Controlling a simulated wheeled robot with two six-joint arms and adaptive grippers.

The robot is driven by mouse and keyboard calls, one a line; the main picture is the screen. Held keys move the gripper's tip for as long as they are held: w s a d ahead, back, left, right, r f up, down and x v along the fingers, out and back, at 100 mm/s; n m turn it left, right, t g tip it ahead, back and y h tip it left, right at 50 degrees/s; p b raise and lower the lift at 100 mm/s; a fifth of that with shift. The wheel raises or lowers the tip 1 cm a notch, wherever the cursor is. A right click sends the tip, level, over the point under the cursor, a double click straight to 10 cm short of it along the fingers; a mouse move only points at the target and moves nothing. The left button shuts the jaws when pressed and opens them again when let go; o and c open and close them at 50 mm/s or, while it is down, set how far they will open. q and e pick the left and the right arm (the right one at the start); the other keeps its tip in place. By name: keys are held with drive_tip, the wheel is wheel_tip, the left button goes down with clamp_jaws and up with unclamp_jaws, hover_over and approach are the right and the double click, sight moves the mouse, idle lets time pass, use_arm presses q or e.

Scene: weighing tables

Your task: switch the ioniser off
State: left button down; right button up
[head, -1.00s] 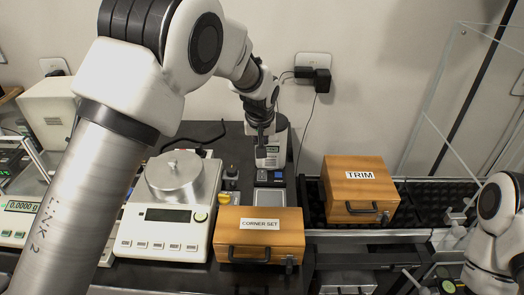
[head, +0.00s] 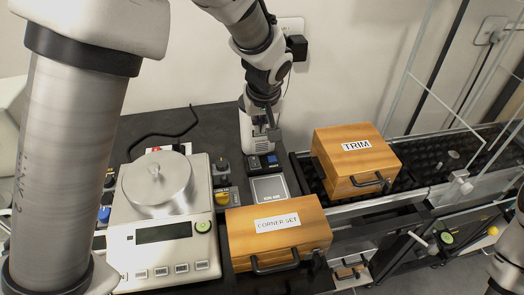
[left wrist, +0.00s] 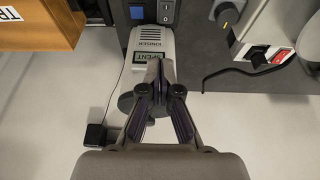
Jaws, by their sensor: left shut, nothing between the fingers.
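The ioniser (head: 252,134) is a white upright unit at the back of the dark table. In the left wrist view its top carries the word IONISER (left wrist: 152,42) and a small display that seems to read SPENT. My left gripper (head: 266,118) is shut and empty, pointing down over the ioniser. Its fingertips (left wrist: 160,66) hide part of the housing; I cannot tell whether they touch it. My right gripper is out of view.
The CORNER SET box (head: 279,236) is in front and the TRIM box (head: 352,163) at right. A red rocker switch (left wrist: 258,60) is on another white unit. A cable lies behind the scale.

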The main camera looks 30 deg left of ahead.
use_arm(q)
drive_tip(key=b, duration=0.1)
approach(257, 158)
drive_tip(key=x, duration=0.7)
drive_tip(key=shift+w+a, duration=0.1)
drive_tip(key=shift+w, duration=0.1)
drive_tip(key=shift+f+b, duration=0.1)
drive_tip(key=shift+b, duration=0.25)
drive_tip(key=shift+f+b, duration=0.35)
drive_tip(key=shift+b, duration=0.2)
drive_tip(key=r+p, duration=0.1)
drive_tip(key=p, duration=0.3)
drive_tip(key=shift+g+p, duration=0.3)
drive_tip(key=shift+p, duration=0.05)
drive_tip(key=shift+f+h, duration=0.3)
